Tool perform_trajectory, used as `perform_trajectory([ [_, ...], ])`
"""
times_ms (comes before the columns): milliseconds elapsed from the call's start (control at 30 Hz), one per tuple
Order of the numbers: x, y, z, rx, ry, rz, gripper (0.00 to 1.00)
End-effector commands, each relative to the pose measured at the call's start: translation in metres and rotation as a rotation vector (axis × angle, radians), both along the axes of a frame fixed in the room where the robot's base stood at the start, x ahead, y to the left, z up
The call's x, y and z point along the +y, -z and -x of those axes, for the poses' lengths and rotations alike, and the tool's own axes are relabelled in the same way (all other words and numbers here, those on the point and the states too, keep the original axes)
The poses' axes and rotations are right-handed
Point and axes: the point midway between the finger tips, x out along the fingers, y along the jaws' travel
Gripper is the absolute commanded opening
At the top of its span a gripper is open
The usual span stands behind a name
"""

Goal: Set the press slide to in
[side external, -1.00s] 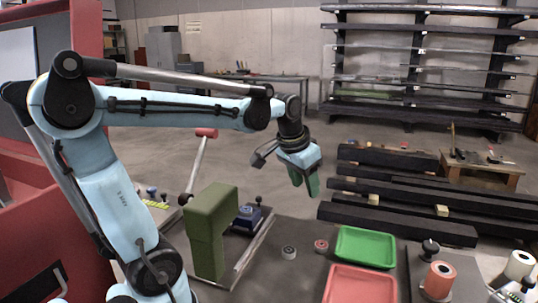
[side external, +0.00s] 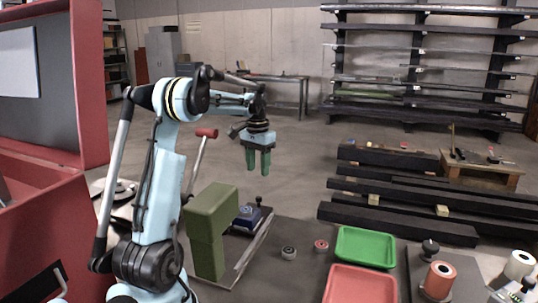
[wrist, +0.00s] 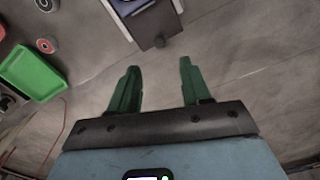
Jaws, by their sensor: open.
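The olive-green press (side external: 208,235) stands on the table left of centre in the side view. Its slide, a dark plate with a blue block (side external: 247,217), sticks out to the right of the press head. A black knob (side external: 258,200) stands at the slide's outer end. My gripper (side external: 258,171) is open and empty, pointing down in the air well above the slide. Its two green fingers also show in the wrist view (wrist: 159,72).
A lever with a red handle (side external: 207,132) rises behind the press. A green tray (side external: 365,248), a red tray (side external: 360,285) and two small round parts (side external: 289,252) lie to the right. Dark beams (side external: 400,215) lie beyond the table.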

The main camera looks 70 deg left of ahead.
Motion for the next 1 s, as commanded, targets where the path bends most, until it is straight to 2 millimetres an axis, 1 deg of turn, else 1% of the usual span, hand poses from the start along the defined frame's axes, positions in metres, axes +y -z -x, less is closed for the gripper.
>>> perform_trajectory([
  [33,0.000,0.010,0.000,0.000,0.000,0.000,0.48],
  [300,0.000,0.059,-0.001,0.000,0.001,-0.001,0.48],
  [500,0.000,0.086,-0.001,-0.001,0.001,-0.002,0.48],
  [700,-0.001,0.097,-0.001,-0.001,0.001,-0.002,0.48],
  [967,-0.001,0.098,-0.001,-0.001,0.001,-0.002,0.48],
  [1000,-0.001,0.098,-0.001,-0.001,0.001,-0.002,0.43],
])
